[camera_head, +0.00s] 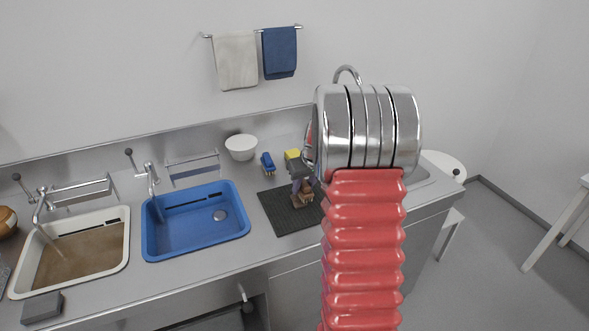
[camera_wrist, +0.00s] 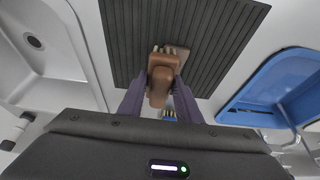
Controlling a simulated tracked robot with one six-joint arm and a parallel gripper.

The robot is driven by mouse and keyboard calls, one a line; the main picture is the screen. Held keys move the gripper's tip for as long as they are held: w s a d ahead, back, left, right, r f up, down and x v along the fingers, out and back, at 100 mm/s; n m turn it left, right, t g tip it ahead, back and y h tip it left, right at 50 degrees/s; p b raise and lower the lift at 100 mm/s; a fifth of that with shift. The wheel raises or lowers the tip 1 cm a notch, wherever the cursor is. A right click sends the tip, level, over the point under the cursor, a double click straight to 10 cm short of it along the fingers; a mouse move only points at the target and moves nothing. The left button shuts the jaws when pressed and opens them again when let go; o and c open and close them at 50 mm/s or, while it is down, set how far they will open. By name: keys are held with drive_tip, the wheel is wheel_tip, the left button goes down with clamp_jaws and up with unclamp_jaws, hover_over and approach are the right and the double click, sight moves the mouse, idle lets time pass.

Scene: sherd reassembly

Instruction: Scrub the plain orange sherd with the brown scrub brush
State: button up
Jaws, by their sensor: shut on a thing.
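The brown scrub brush (camera_wrist: 159,78) is between the purple fingers of my gripper (camera_wrist: 160,92) in the wrist view, with pale bristles at its far end. My gripper (camera_head: 302,186) also shows in the head view, low over the dark ribbed mat (camera_head: 272,207). A flat brownish piece (camera_wrist: 182,56), probably the plain orange sherd, lies on the mat partly under the brush. The brush hides most of it, and I cannot tell whether the bristles touch it. My red and silver arm hides the counter to the right of the mat in the head view.
A blue basin (camera_head: 151,239) stands left of the mat, and a white-rimmed basin (camera_head: 123,252) with brown water is farther left. A blue brush (camera_head: 267,163), a yellow block (camera_head: 292,154) and a white bowl (camera_head: 241,147) stand behind the mat. A grey block (camera_head: 42,307) is front left.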

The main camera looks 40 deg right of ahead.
drive_tip(key=shift+w+a, duration=0.2)
drive_tip(key=shift+a, duration=0.7)
drive_tip(key=shift+w+a, duration=0.2)
drive_tip(key=shift+a, duration=0.65)
wheel_tip(320, 180, up, 3)
drive_tip(key=shift+w+a+r, duration=0.1)
drive_tip(key=shift+r, duration=0.05)
wheel_tip(320, 180, up, 5)
drive_tip(key=shift+f, duration=0.1)
